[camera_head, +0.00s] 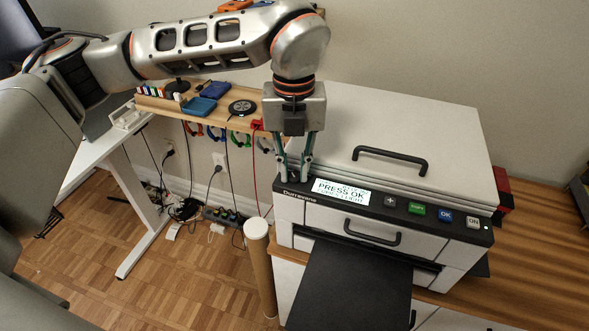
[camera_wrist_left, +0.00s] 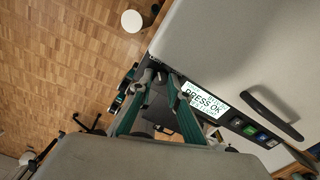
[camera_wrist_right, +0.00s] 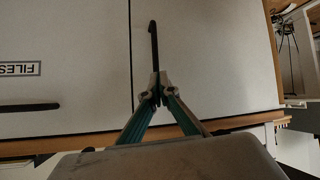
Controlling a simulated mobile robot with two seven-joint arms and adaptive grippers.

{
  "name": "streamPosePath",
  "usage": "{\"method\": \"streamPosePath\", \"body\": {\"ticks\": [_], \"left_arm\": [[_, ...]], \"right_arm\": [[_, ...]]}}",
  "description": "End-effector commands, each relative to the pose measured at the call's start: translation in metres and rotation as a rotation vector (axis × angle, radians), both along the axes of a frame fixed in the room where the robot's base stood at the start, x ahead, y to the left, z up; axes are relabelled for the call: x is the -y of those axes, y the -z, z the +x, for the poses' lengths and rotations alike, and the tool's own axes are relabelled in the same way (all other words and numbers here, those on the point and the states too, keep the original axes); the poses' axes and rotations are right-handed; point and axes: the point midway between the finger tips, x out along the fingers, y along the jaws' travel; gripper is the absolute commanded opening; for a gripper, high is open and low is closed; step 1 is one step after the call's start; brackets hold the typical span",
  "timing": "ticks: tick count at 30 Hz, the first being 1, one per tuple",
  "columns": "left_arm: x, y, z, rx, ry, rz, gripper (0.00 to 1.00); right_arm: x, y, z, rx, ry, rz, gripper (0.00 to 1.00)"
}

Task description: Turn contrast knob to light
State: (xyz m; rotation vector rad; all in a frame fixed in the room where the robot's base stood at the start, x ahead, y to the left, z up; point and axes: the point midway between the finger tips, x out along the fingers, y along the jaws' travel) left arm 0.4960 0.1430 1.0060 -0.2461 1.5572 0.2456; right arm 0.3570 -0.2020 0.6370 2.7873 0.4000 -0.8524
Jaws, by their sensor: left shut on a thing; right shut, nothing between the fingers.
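The white printer (camera_head: 400,130) stands on the wooden desk, with a dark control panel (camera_head: 375,201) along its front. My left gripper (camera_head: 293,176) points down at the panel's left end, beside the display. In the left wrist view its fingers (camera_wrist_left: 158,78) are shut on the contrast knob, which they hide almost wholly. The lit display (camera_head: 341,191) reads "PRESS OK"; its smaller lines are not surely legible. To its right are a plus button (camera_head: 390,201), a green button (camera_head: 416,209) and a blue OK button (camera_head: 445,215). My right gripper (camera_wrist_right: 158,92) is shut and empty.
A black handle (camera_head: 390,158) rises from the printer lid. A dark tray (camera_head: 350,285) juts from the front. My right gripper is by a white cabinet front with a black handle (camera_wrist_right: 153,45).

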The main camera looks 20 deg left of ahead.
Motion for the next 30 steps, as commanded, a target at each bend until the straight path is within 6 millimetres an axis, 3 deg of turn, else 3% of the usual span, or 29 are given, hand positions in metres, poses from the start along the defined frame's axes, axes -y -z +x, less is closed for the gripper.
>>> {"method": "streamPosePath", "body": {"ticks": [13,30], "left_arm": [[-0.0001,0.0006,-0.0001,0.000,-0.267,0.001,0.00],[0.0000,0.0001,-0.0002,0.000,-0.324,0.001,0.00]], "right_arm": [[0.0000,0.0095,-0.0023,-0.006,0.000,0.000,0.00],[0.0000,0.0105,-0.0025,-0.006,0.000,0.000,0.00]]}}
